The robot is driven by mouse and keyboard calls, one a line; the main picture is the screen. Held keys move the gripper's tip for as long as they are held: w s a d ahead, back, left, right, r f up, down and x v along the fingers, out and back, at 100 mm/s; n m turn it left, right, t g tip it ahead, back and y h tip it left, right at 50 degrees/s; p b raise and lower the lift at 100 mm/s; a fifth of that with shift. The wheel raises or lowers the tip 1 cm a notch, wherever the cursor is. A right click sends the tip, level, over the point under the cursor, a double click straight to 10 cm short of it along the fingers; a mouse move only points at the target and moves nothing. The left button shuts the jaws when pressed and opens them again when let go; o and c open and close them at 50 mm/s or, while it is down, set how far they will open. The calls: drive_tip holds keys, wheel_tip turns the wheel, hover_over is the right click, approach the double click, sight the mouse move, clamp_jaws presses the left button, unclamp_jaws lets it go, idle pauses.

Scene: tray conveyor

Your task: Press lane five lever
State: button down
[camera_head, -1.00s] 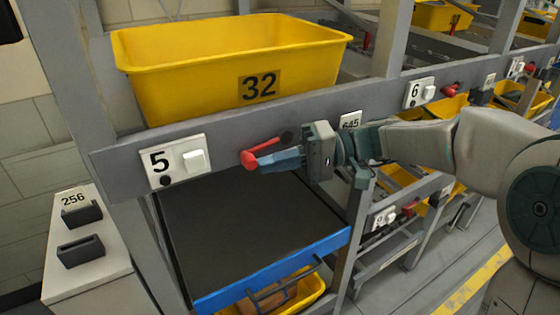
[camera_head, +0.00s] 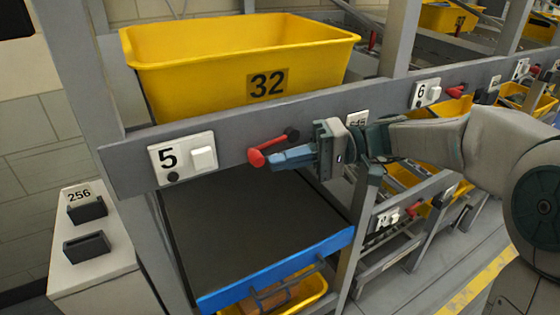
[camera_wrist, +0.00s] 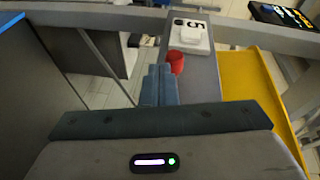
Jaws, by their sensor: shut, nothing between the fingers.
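The lane five lever (camera_head: 262,153) is a red-ended handle on a dark pivot, on the grey rail to the right of the white plate marked 5 (camera_head: 183,157). My gripper (camera_head: 275,162) is shut and empty, its blue-grey fingers pointing left, with the tips close beside the red end in the head view. In the wrist view the red lever knob (camera_wrist: 176,62) is just ahead of my fingertips (camera_wrist: 160,72), slightly to the right, with the plate marked 5 (camera_wrist: 192,36) beyond it. I cannot tell whether the fingers touch the lever.
A yellow bin marked 32 (camera_head: 150,70) sits behind the rail. A dark tray surface with a blue front edge (camera_head: 290,265) lies below, with another yellow bin (camera_head: 312,290) under it. A white stand marked 256 (camera_head: 90,270) is at left. Lane 6 plate (camera_head: 425,94) is at right.

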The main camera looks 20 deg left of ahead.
drive_tip(key=v, duration=1.3)
drive_tip(key=shift+f, duration=0.15)
drive_tip(key=s+d+f+m+t+h+p, duration=0.2)
drive_tip(key=s+d+f+m+t+h, duration=0.2)
drive_tip(key=d, duration=0.6)
drive_tip(key=s+d+f+m+t+h+p, duration=0.2)
drive_tip(key=s+d+f+m+t+h, duration=0.2)
drive_tip(key=s+d+f+t+h, duration=0.3)
drive_tip(key=s+d+f+h, duration=0.2)
drive_tip(key=s+d+h, duration=0.1)
drive_tip(key=s, duration=0.1)
drive_tip(key=shift+s+f+m+t, duration=0.25)
drive_tip(key=shift+m+t, duration=0.05)
drive_tip(key=shift+a, duration=0.15)
idle(0.7)
